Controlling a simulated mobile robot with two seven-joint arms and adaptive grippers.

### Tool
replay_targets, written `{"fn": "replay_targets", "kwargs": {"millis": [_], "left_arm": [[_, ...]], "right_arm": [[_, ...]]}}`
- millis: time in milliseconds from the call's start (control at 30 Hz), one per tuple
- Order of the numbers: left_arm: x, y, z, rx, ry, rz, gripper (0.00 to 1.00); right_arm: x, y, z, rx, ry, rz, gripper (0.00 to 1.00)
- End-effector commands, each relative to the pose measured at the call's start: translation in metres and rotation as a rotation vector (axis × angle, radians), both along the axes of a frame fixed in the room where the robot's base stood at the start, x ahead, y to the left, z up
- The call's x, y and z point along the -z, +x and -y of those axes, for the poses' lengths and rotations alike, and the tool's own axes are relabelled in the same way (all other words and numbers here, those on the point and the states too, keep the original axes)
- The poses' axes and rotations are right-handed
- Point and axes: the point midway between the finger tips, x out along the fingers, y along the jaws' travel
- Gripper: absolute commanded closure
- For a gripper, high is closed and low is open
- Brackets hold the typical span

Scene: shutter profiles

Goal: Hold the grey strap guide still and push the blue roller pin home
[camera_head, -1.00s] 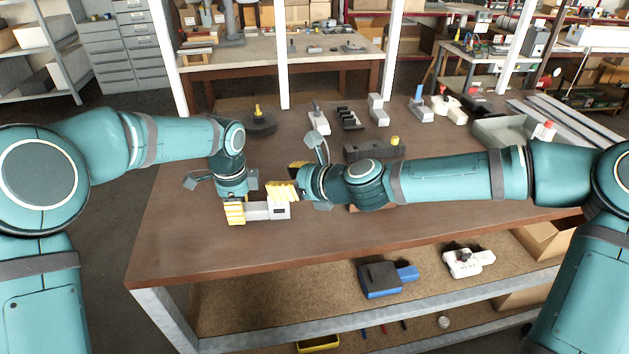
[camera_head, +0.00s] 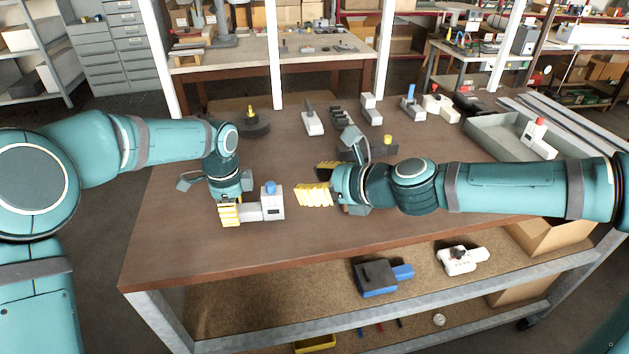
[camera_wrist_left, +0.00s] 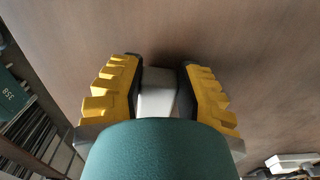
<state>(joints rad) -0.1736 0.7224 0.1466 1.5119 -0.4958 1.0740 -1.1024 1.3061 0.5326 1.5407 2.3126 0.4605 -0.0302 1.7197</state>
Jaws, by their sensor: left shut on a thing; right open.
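The grey strap guide (camera_head: 272,207) lies near the front left of the table, with its taller block to the right. The blue roller pin (camera_head: 270,187) stands upright in the top of that block, its blue head above it; how deep it sits I cannot tell. My left gripper (camera_head: 229,214) is shut on the guide's left end. In the left wrist view, the grey end of the guide (camera_wrist_left: 157,96) is between the fingers of my left gripper (camera_wrist_left: 160,80). My right gripper (camera_head: 305,195) is open and empty, just right of the guide and apart from it.
Behind stand a dark round base with a yellow knob (camera_head: 251,122), a dark block with a yellow knob (camera_head: 382,146) and several grey fixtures. One fixture has a blue top (camera_head: 409,110). A grey tray (camera_head: 482,135) is at the right, holding a red-topped part (camera_head: 535,135). The table's front is clear.

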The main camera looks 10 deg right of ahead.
Motion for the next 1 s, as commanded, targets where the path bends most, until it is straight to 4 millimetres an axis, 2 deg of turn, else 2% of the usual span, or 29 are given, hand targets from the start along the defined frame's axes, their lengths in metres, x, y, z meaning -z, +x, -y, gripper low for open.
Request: {"fn": "replay_targets", "kwargs": {"millis": [300, 333, 400, 767, 1000], "left_arm": [[0.001, 0.0, 0.0, 0.0, 0.0, -0.001, 1.0], [0.001, 0.0, 0.0, 0.0, 0.0, -0.001, 0.55], [0.001, 0.0, 0.0, 0.0, 0.0, -0.001, 0.34], [-0.002, 0.0, 0.0, 0.0, 0.0, 0.0, 0.34], [-0.017, 0.0, 0.0, 0.0, 0.0, 0.0, 0.34]], "right_arm": [[0.0, 0.0, 0.0, 0.0, 0.0, 0.0, 0.52], [0.0, 0.0, 0.0, 0.0, 0.0, 0.0, 0.52], [0.0, 0.0, 0.0, 0.0, 0.0, 0.0, 0.52], [-0.001, 0.0, 0.0, 0.001, 0.0, 0.0, 0.52], [-0.015, 0.0, 0.0, 0.001, 0.0, 0.0, 0.52]]}}
